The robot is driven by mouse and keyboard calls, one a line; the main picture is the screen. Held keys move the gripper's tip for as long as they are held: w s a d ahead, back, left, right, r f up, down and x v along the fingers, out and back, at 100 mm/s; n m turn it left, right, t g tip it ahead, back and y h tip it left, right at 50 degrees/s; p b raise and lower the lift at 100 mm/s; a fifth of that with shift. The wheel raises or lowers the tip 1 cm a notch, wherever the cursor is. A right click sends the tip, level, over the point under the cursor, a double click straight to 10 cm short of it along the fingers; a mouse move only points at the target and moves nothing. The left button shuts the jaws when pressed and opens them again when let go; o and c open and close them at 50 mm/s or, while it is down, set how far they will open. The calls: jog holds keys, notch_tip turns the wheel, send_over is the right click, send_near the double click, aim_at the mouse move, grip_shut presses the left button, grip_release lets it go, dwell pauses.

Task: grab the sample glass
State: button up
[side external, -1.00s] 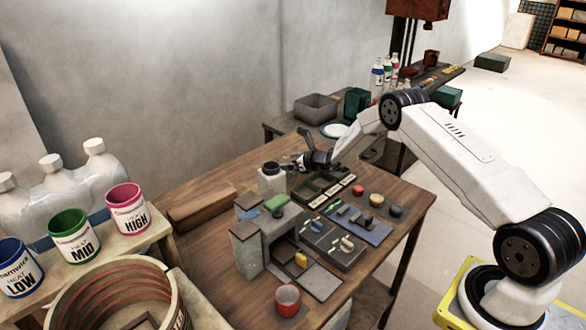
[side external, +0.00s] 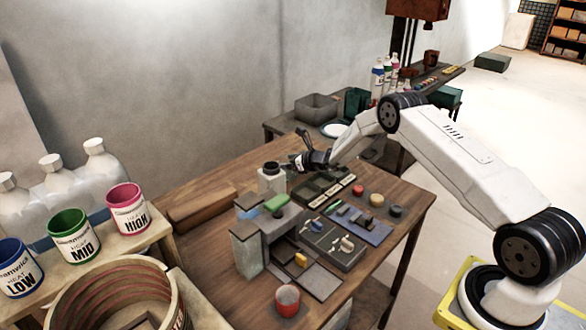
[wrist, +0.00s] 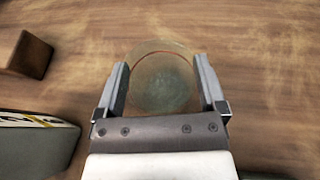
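The sample glass (wrist: 163,82) is a round, see-through vessel with a thin reddish ring, seen from above in the wrist view. It lies between the two fingers of my gripper (wrist: 162,78), one finger along each side. The fingers stand wide apart and their inner faces look very close to the glass; I cannot tell whether both touch it. In the side view my gripper (side external: 299,149) is over the back part of the wooden table, just right of a pale bottle with a dark cap (side external: 271,183). The glass cannot be made out there.
A dark tray with compartments (side external: 317,187) lies just in front of my gripper. A grey stand with a green top piece (side external: 276,203) and a red cup (side external: 288,300) are nearer the camera. In the wrist view a brown block (wrist: 27,55) is at upper left.

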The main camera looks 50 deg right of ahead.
aim_at(288, 158)
jog(key=shift+r, duration=0.15)
jog(key=shift+w+r, duration=0.1)
jog(key=shift+r, duration=0.55)
notch_tip(288, 158, up, 2)
jog(key=s+a+r, duration=0.3)
jog(key=s+r, duration=0.6)
jog(key=s, duration=0.4)
jog(key=shift+s+a+r, duration=0.15)
jog(key=shift+s+r, duration=0.1)
jog(key=shift+s, duration=0.1)
jog(key=shift+r, duration=0.1)
